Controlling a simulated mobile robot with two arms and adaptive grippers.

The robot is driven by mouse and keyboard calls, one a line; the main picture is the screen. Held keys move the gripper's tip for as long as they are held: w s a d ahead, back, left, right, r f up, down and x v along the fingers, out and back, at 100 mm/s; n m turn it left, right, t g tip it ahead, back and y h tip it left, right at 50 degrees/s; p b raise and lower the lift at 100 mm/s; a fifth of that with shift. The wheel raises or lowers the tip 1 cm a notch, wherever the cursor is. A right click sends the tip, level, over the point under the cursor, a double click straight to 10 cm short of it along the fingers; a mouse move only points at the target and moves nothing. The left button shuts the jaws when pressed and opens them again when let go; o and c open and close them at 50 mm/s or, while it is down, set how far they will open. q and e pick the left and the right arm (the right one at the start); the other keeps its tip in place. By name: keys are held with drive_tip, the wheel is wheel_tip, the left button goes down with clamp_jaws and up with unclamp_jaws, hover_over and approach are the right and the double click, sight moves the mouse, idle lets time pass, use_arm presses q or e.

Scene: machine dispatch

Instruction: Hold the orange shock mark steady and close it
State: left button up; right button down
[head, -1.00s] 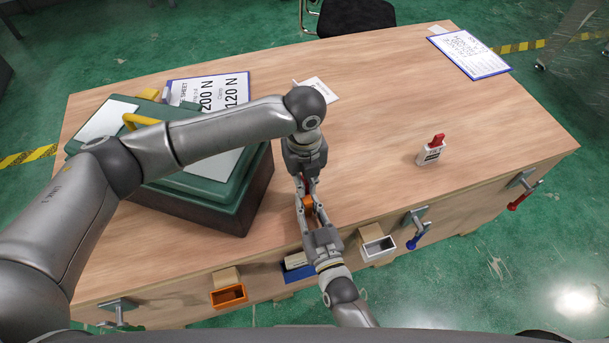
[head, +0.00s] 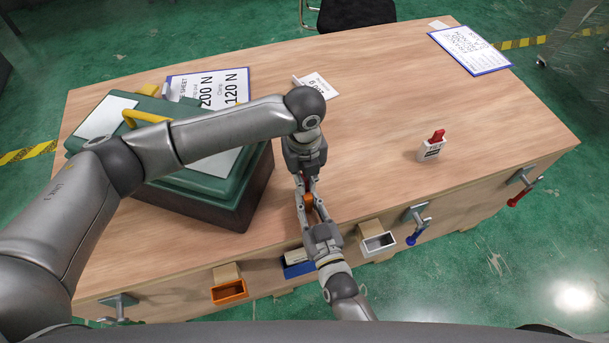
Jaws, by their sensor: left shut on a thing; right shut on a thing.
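The orange shock mark (head: 308,203) is a small orange piece, mostly hidden between my two grippers above the front part of the table. My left gripper (head: 308,188) reaches down over it from behind and is shut on it. My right gripper (head: 313,213) comes up from the front edge and is also shut on it. The fingers of both grippers meet around the piece. Whether it is open or closed cannot be seen.
A green-lidded case (head: 225,195) stands left on the wooden table (head: 380,110). A small white holder with a red top (head: 431,148) stands at right. An orange bin (head: 229,291), a blue bin (head: 298,268) and a white bin (head: 378,243) hang along the front edge.

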use_arm(q)
drive_tip(key=shift+f, duration=0.2)
drive_tip(key=o, duration=0.7)
drive_tip(key=shift+f, duration=0.1)
wheel_tip(320, 180, up, 12)
drive_tip(key=shift+r, duration=0.1)
use_arm(e)
drive_tip(key=c, duration=1.3)
unclamp_jaws()
drive_tip(key=shift+o, duration=0.2)
